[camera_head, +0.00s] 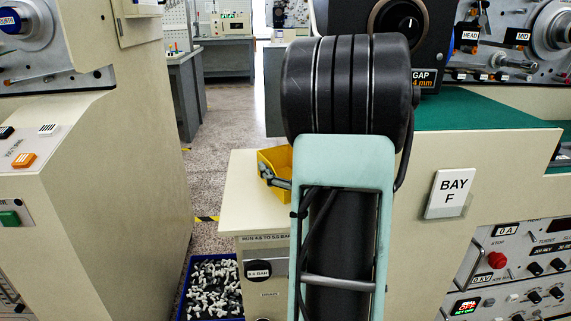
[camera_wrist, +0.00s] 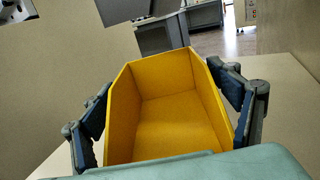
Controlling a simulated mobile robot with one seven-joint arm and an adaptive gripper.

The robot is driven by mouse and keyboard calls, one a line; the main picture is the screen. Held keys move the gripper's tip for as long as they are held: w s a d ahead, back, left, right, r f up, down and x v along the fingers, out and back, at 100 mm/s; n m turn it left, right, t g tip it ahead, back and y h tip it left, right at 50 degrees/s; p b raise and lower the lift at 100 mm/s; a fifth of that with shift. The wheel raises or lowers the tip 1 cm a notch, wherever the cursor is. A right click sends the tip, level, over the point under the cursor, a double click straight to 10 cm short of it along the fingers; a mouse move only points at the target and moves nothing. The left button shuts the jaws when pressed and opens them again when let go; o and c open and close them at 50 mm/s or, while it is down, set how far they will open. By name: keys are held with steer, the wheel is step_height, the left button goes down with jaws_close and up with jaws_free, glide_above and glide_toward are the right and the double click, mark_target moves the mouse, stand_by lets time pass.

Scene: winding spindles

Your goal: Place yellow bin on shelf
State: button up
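The yellow bin (camera_head: 276,158) is at the far left end of a beige cabinet top, partly hidden behind my arm in the head view. In the wrist view the yellow bin (camera_wrist: 165,110) is empty, its open side facing the camera. My gripper (camera_wrist: 165,115) has one dark-padded finger against each side wall of the bin. One grey finger of my gripper (camera_head: 273,178) also shows at the bin's near side in the head view. Whether the bin rests on the cabinet top or hangs just above it is not clear. No shelf can be told for sure.
A beige machine (camera_head: 100,180) stands across the aisle (camera_head: 215,150). A green-topped surface (camera_head: 480,115) lies right of my arm.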

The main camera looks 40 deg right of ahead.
steer(key=shift+o, duration=0.3)
steer(key=shift+r, duration=0.2)
steer(key=s, duration=0.3)
steer(key=s+a, duration=0.1)
steer(key=s, duration=0.5)
steer(key=shift+s+a+f, duration=0.2)
steer(key=shift+s+f, duration=0.05)
steer(key=shift+f, duration=0.05)
steer(key=s+b, duration=0.2)
steer(key=b, duration=0.1)
steer(key=shift+s+a+r, duration=0.15)
steer(key=shift+a, duration=0.05)
